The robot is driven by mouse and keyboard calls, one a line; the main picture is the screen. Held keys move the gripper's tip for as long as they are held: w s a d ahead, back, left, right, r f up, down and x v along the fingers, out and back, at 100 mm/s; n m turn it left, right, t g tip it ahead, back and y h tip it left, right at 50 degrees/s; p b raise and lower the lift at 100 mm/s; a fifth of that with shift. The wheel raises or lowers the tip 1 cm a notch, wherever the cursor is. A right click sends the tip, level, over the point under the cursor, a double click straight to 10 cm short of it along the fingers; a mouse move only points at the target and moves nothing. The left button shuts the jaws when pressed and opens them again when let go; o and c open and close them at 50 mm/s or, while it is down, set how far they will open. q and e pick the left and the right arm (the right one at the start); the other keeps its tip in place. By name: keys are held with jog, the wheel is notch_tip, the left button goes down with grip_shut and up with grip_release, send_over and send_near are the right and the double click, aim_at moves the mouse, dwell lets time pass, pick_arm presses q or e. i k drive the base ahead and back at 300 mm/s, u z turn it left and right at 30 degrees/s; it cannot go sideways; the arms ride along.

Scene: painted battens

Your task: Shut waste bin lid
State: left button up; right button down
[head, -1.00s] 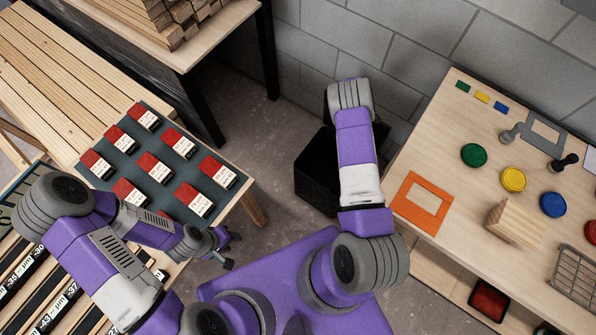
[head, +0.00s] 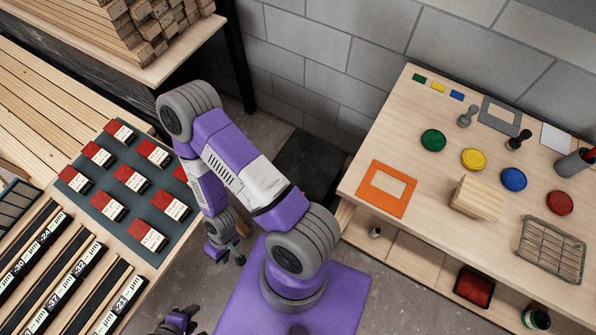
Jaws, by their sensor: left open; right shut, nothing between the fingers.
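The black waste bin (head: 308,165) stands on the floor by the grey block wall, between the two work surfaces. Its top shows as a flat dark square, and no raised lid stands up behind it, so the lid looks down. My arm hides part of the bin's lower side. My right gripper (head: 233,256) hangs below its bent arm, left of the bin and apart from it, shut and empty. My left gripper (head: 180,322) is at the bottom edge, partly cut off, open and well away from the bin.
A wooden bench (head: 447,230) on the right holds coloured discs, an orange frame (head: 386,189) and a wire rack (head: 551,250). On the left, a dark board (head: 100,203) carries several red-and-white boxes. Stacked battens (head: 150,30) lie at the upper left. Floor shows around the bin.

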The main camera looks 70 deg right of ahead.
aim_at(309, 163)
jog(key=k, duration=0.5)
jog(key=z, duration=1)
jog(key=i, duration=0.55)
jog(key=z, duration=0.05)
